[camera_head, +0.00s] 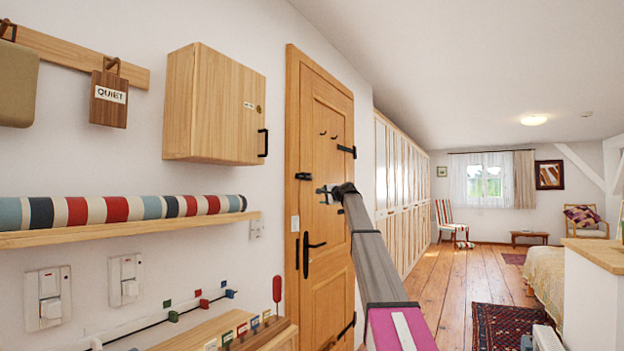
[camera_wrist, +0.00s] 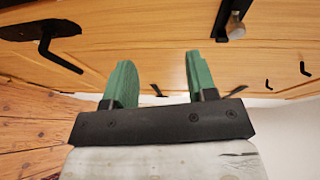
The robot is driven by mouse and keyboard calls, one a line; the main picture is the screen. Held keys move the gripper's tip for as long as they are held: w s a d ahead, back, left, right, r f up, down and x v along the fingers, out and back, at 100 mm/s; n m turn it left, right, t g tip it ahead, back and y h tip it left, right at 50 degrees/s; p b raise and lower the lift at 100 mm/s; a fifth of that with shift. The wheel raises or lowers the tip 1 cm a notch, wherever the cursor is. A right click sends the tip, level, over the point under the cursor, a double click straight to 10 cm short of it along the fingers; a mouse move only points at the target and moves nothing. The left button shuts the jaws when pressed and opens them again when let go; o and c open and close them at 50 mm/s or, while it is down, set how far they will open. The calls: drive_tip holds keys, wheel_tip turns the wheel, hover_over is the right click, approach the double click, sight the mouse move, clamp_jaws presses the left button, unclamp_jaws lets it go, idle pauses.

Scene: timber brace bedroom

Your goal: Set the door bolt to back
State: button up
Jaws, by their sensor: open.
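The timber door (camera_head: 326,95) stands shut in its frame in the head view. Its bolt (camera_head: 303,176) is a small black fitting near the door's left edge, above the handle. In the wrist view the bolt (camera_wrist: 232,22) shows at the top as a dark plate with a metal knob. My gripper (camera_head: 326,190) is close to the door, just below and right of the bolt. In the wrist view my gripper's green fingers (camera_wrist: 159,62) are spread and empty, apart from the bolt. The bolt's exact position along its travel cannot be told.
A black lever handle (camera_head: 312,245) sits below the bolt and also shows in the wrist view (camera_wrist: 50,40). Black hooks (camera_head: 326,134) are higher on the door. A wall cabinet (camera_head: 215,105) and a shelf (camera_head: 130,232) stand out left of the door. Wooden floor (camera_head: 455,285) is open at right.

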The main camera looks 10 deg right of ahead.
drive_tip(key=m+t, duration=0.1)
approach(312, 176)
drive_tip(key=shift+y, duration=0.4)
drive_tip(key=x, duration=1.1)
drive_tip(key=shift+w+d+f, duration=0.2)
drive_tip(key=shift+d, duration=0.25)
clamp_jaws()
